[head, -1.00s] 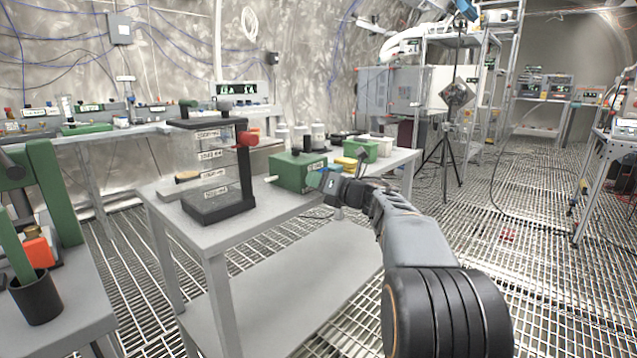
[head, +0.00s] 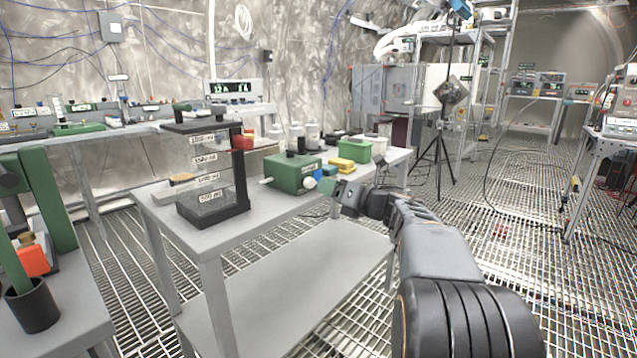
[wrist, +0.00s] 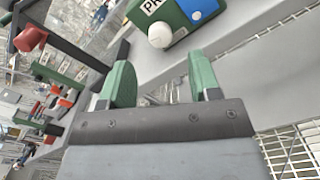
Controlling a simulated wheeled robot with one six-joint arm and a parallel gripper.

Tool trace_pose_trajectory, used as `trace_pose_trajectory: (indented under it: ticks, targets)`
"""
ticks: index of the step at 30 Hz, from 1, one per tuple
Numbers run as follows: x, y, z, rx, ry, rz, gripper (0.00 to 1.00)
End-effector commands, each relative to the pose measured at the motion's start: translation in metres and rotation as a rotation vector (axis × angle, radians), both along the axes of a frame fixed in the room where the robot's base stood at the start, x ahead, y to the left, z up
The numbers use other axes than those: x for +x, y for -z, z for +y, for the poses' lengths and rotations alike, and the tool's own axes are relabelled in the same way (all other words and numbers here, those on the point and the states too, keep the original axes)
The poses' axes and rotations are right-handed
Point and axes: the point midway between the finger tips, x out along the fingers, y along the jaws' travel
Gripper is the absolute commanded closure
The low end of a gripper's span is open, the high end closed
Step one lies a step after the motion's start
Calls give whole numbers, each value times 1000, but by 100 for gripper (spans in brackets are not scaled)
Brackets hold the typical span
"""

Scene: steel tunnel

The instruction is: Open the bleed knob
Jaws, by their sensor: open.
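In the wrist view the white knob (wrist: 160,36) and a partly cut-off label on the box (wrist: 182,15) show beyond my fingertips. No readable label says which knob is the bleed knob. A red knob (head: 242,142) sits on the black-framed clear chamber (head: 208,178); it also shows in the wrist view (wrist: 31,40). My gripper (head: 328,188) is open and empty, right of the box. Its green fingers (wrist: 161,76) are apart and touch nothing.
Yellow blocks (head: 342,165), a green bin (head: 355,149) and several bottles stand behind the box. The table's front edge (head: 300,218) is near my gripper. A tripod (head: 440,140) stands to the right on the grating.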

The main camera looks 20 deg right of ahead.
Motion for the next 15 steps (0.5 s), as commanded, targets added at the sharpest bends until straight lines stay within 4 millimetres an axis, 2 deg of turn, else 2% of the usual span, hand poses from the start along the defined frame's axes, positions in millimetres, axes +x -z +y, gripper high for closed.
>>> trace_pose_trajectory:
  ticks: [6, 15]
  targets:
    - [-38, -2, -18, 0, 4, 0, 43]
    - [-63, 0, -29, 0, 0, 0, 43]
